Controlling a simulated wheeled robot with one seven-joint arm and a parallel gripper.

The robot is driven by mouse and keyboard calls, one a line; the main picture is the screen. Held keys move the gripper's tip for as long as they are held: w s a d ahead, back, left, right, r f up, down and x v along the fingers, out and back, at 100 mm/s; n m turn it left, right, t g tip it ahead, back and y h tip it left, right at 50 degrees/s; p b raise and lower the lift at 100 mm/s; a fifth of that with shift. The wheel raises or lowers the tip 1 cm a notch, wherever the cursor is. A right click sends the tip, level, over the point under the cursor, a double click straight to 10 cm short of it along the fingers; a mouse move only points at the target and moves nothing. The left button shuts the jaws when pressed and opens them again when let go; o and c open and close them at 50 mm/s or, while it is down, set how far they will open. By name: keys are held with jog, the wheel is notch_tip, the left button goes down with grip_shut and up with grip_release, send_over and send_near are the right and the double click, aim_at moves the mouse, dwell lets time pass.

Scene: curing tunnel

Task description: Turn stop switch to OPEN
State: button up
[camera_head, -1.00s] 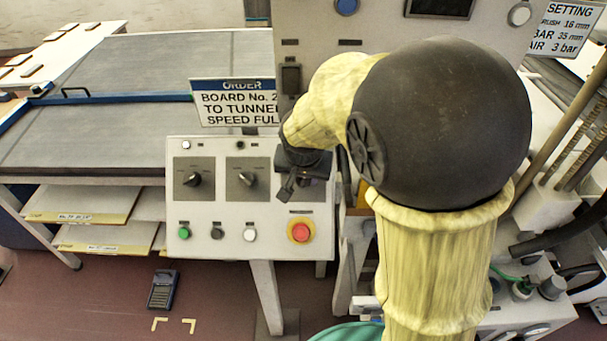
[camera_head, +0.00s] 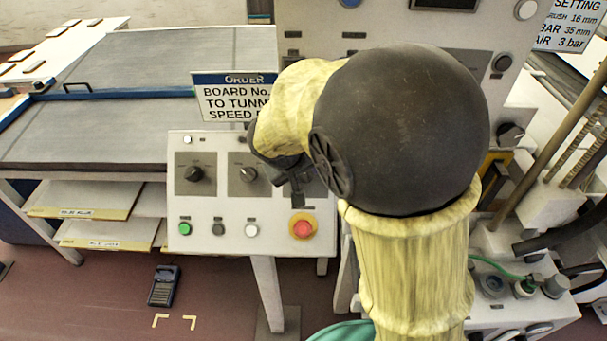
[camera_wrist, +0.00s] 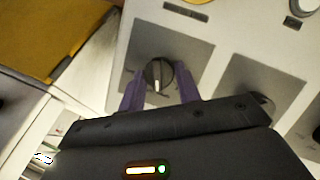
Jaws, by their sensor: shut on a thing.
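The grey control panel (camera_head: 205,205) carries a row of rotary switches with black knobs. The left switch (camera_head: 195,174) and the middle switch (camera_head: 248,174) show in the head view; the right-hand switch is largely covered by my gripper (camera_head: 298,192). In the wrist view, a round black knob (camera_wrist: 159,73) with a pale pointer line sits on a grey plate between the two purple fingers of my gripper (camera_wrist: 161,80). The gripper is shut on this knob. The switch labels are too small to read, so its marked position cannot be told.
Below the switches are a green button (camera_head: 185,229), a black button (camera_head: 218,229), a white button (camera_head: 251,230) and a red stop button (camera_head: 302,227) on a yellow ring. An order sign (camera_head: 233,97) stands behind the panel.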

jog(key=shift+n, duration=0.3)
jog(key=o, duration=1)
jog(key=v, duration=1.7)
jog(key=shift+s+a+b, duration=0.1)
jog(key=shift+a+b, duration=0.1)
jog(key=shift+b, duration=0.2)
jog(key=shift+s+a, duration=0.1)
jog(key=shift+s, duration=0.05)
